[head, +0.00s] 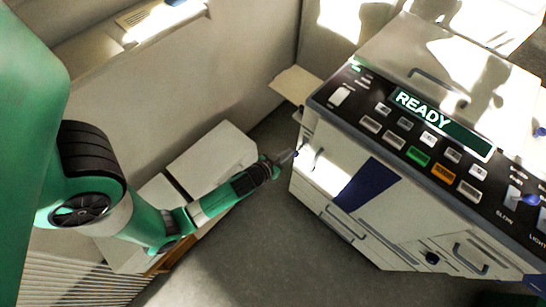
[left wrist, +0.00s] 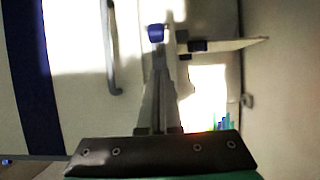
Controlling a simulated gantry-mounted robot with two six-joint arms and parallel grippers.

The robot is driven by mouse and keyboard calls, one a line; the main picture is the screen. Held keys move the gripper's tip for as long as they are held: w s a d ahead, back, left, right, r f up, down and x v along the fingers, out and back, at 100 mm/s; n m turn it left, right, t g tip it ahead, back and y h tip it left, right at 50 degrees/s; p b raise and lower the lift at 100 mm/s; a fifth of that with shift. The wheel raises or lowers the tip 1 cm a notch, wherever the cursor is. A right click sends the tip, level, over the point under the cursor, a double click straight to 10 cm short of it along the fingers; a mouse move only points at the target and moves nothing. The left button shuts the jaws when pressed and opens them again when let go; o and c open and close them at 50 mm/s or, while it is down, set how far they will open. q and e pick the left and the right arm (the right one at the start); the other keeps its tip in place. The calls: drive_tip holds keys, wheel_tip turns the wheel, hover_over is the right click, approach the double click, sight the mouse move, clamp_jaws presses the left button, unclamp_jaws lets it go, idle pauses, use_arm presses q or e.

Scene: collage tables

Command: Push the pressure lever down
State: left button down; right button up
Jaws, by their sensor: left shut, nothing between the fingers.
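The copier (head: 400,215) stands at the right with a lit READY display. A small blue knob (head: 296,154), which looks like the end of the pressure lever, sits at the copier's left front edge. It also shows in the left wrist view (left wrist: 156,33), just beyond the fingertips. My left gripper (head: 286,157) is shut and empty, reaching from the left with its tips right at the knob; I cannot tell whether they touch. The left wrist view also shows its closed fingers (left wrist: 160,60). The lever's arm is mostly hidden. My right gripper is not in view.
A silver door handle (left wrist: 111,50) is close beside the fingers. A beige side tray (head: 294,84) juts from the copier's left side. White boxes (head: 212,155) stand below my left arm. Grey floor (head: 260,245) is clear before the copier.

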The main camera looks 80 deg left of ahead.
use_arm(q)
drive_tip(key=f+v, duration=0.1)
drive_tip(key=v, duration=0.8)
drive_tip(key=shift+s+d, duration=0.2)
drive_tip(key=shift+s, duration=0.2)
